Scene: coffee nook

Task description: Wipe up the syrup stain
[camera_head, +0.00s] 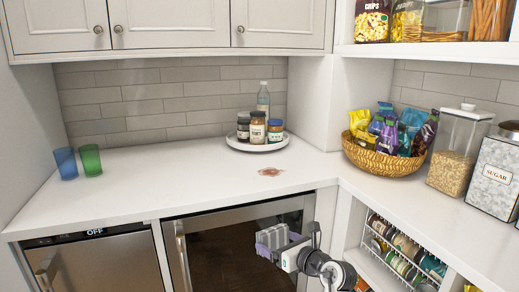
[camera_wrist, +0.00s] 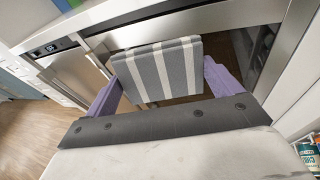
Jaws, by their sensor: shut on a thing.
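A reddish-brown syrup stain (camera_head: 271,171) lies on the white countertop (camera_head: 210,180), in front of the round tray of jars. My gripper (camera_head: 281,240) is in front of the counter, below its top edge and apart from the stain. It is shut on a grey and white striped cloth (camera_wrist: 160,70), seen between the purple fingers in the wrist view. The cloth also shows in the head view (camera_head: 272,236). The stain is not in the wrist view.
A round white tray (camera_head: 235,145) with several jars and a bottle stands behind the stain. A wicker basket (camera_head: 377,160) of snack bags is to the right. Blue and green cups (camera_head: 90,160) stand far left. Cabinets (camera_head: 170,25) hang above. The counter around the stain is clear.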

